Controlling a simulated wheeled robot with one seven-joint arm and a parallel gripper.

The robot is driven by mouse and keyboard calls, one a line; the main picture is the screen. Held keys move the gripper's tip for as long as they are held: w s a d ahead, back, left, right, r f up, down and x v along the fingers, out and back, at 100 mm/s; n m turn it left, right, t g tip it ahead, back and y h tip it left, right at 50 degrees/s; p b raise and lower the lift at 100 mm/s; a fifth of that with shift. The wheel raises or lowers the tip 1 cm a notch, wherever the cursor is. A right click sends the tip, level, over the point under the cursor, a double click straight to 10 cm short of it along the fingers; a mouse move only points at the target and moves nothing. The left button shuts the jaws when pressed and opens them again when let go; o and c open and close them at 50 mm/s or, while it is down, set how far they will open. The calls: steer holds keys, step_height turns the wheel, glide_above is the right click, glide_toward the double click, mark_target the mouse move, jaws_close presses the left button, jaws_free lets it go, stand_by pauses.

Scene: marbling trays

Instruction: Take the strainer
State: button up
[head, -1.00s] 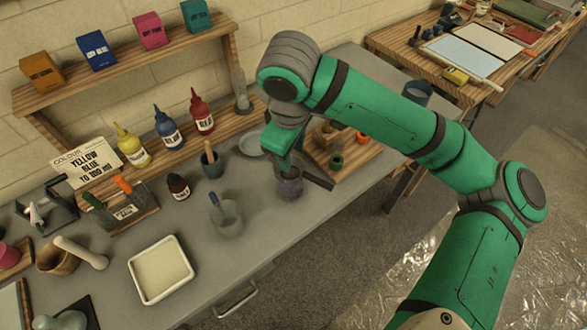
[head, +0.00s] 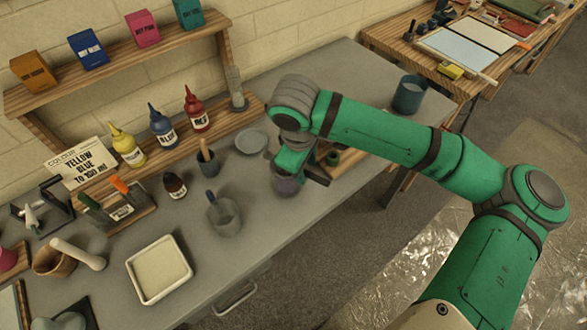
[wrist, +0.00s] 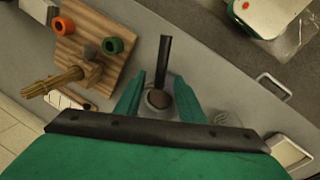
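A small purple-grey cup-shaped vessel with a long dark handle, which I take to be the strainer (head: 286,185), stands on the grey bench. In the wrist view the strainer (wrist: 158,99) shows from above with a dark inside, and its black handle points up the picture. My gripper (head: 291,172) is lowered over it. In the wrist view the fingers of my gripper (wrist: 160,84) are apart, one on each side of the cup. I cannot tell whether they touch it. My gripper hides part of its upper side in the head view.
A clear beaker (head: 223,217) and a dark mortar with pestle (head: 208,163) stand to the left. A grey dish (head: 251,141) lies behind. A wooden board (wrist: 97,52) with orange and green rings is close by. A white tray (head: 159,270) is at the front left.

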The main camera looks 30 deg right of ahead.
steer(key=shift+x, duration=0.8)
steer(key=shift+w, duration=0.1)
steer(key=shift+c, duration=0.4)
jaws_close()
steer(key=shift+a, duration=0.1)
